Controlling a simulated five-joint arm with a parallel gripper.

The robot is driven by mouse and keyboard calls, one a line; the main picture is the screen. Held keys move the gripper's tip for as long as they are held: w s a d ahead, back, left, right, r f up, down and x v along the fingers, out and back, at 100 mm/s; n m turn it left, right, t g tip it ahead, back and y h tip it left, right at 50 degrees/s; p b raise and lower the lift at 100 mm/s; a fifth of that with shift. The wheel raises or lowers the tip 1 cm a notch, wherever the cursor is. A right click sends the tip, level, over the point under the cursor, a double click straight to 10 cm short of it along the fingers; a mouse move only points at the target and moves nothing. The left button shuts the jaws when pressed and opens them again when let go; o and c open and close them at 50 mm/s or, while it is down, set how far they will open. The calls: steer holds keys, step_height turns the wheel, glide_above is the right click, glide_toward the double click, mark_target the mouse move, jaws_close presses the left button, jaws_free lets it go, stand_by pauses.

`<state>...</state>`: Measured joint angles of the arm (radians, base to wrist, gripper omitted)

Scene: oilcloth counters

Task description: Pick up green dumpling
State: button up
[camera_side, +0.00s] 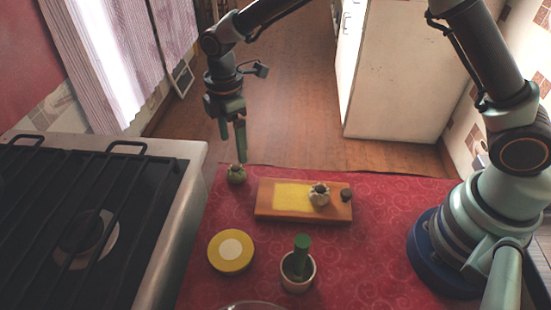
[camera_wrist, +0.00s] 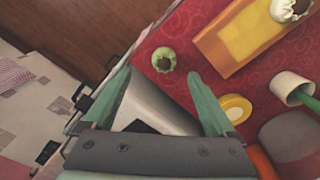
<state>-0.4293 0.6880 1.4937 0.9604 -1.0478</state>
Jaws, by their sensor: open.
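The green dumpling (camera_side: 236,175) stands on the red patterned cloth near the counter's far left corner, left of the wooden board. My gripper (camera_side: 241,157) points down right above the dumpling in the side view. In the wrist view my gripper (camera_wrist: 163,82) has its two fingers spread apart with nothing between them. Whether a fingertip touches the dumpling I cannot tell.
In front are a yellow round lid (camera_side: 231,251) and a cup (camera_side: 298,284) with a green handle. A stove (camera_side: 170,225) stands left.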

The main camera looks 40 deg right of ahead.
mark_target(236, 169)
step_height(236, 169, down, 3)
steer(key=shift+r, duration=0.2)
steer(key=f, duration=0.4)
steer(key=shift+s+a, duration=0.3)
steer(key=shift+s, duration=0.1)
steer(key=shift+f, duration=0.55)
steer(key=c, duration=0.8)
